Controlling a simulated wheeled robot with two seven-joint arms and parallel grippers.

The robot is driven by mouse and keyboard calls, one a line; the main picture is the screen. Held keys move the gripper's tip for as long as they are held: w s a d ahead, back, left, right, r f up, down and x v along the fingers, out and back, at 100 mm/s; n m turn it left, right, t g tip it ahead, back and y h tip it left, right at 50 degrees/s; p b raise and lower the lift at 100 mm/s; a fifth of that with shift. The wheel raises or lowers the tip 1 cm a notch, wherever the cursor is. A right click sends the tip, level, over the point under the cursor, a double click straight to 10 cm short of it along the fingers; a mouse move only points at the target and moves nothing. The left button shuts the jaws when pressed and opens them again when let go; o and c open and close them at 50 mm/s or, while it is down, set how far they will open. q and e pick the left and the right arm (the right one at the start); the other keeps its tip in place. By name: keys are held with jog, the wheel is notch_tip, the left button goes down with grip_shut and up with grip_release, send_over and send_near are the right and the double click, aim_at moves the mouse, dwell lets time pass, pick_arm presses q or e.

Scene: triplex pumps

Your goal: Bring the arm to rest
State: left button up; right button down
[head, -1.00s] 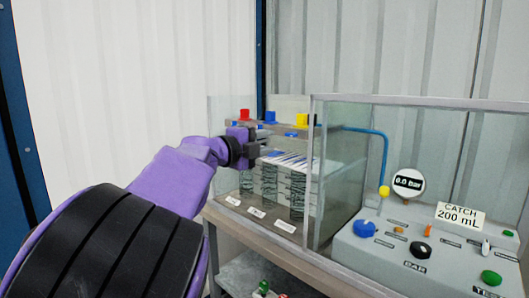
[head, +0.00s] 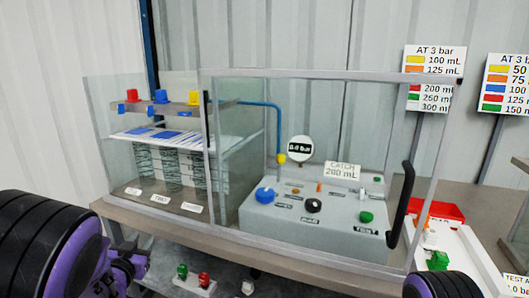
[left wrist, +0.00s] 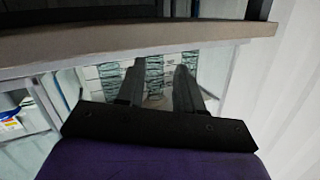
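My left arm is low at the left edge of the head view, with its purple wrist and dark left gripper (head: 108,284) near the bottom, in front of the bench and apart from the case. In the left wrist view the left gripper's two fingers (left wrist: 160,68) stand apart with nothing between them; the bench edge (left wrist: 130,42) lies beyond. The glass-sided pump case (head: 330,76) holds three coil columns under red, blue and yellow caps (head: 161,96). Part of my right arm shows at the lower right; its gripper is out of view.
A grey console (head: 290,215) with knobs and a round gauge (head: 300,149) stands behind a door with a black handle (head: 401,205). Green and red fittings (head: 182,271) sit below. Placards (head: 433,62) hang behind.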

pick_arm(q)
jog(key=s+f+n+g+y, duration=0.2)
jog(key=s+f+n+g, duration=0.2)
jog(key=s+f, duration=0.75)
jog(key=s+d+f+n+g+p, duration=0.1)
jog(key=s+f+g, duration=0.2)
jog(key=s+f, duration=0.3)
jog(key=s+d+f+n+g, duration=0.1)
jog(key=s+f+g, duration=0.2)
jog(key=s, duration=1)
jog(key=s+d+f+n+g+p, duration=0.1)
jog(key=s+f+n+g, duration=0.1)
jog(key=s+f, duration=0.7)
jog(key=shift+s+d+f+g+p, duration=0.15)
jog(key=shift+s+d+g+p, duration=0.15)
jog(key=shift+g, duration=0.2)
